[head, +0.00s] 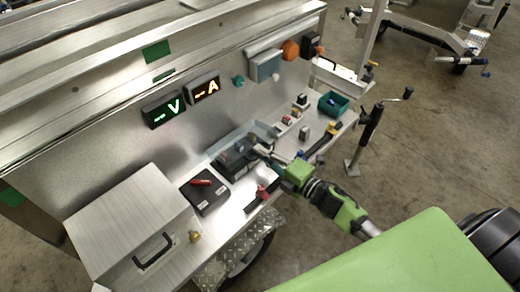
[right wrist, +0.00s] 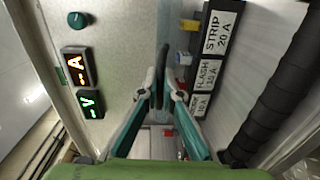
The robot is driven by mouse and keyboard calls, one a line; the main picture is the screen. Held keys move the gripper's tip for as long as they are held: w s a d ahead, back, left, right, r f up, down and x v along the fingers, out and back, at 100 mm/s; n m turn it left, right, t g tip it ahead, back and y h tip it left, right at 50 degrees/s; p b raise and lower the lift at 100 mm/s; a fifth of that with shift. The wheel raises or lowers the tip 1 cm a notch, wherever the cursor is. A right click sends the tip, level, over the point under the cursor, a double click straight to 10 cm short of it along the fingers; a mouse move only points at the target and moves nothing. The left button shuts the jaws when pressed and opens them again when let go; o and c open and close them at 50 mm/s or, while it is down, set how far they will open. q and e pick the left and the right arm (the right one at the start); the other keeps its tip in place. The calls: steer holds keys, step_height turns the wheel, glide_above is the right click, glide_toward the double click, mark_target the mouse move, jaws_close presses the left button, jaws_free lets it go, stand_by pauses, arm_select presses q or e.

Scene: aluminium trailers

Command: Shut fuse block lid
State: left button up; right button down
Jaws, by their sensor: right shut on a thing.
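The fuse block (head: 238,161) is a low black block on the trailer's metal shelf, against the upright panel. In the right wrist view the fuse block (right wrist: 209,75) shows white labels reading STRIP 20 A and FLASH, with coloured fuses beside them. Its clear lid (head: 228,137) appears raised at the back of the block, and in the right wrist view a thin dark edge, apparently of the lid (right wrist: 162,62), stands up between the fingers. My right gripper (head: 258,149) reaches in from the right, over the block's right end; its fingers (right wrist: 163,88) are closed on that edge. My left gripper is out of view.
A black box (head: 205,195) with a red item on it and a metal case (head: 130,225) stand left of the block. Small parts (head: 297,112), a teal bin (head: 333,104) and a black-handled tool (head: 324,140) lie to the right. Volt (head: 163,110) and amp displays (head: 204,88) are on the panel.

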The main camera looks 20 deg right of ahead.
steer(key=shift+s+f+b, duration=0.1)
steer(key=shift+f+b, duration=0.35)
steer(key=shift+f, duration=0.5)
steer(key=c, duration=2.5)
jaws_free()
steer(key=shift+c, duration=0.2)
steer(key=v, duration=1.2)
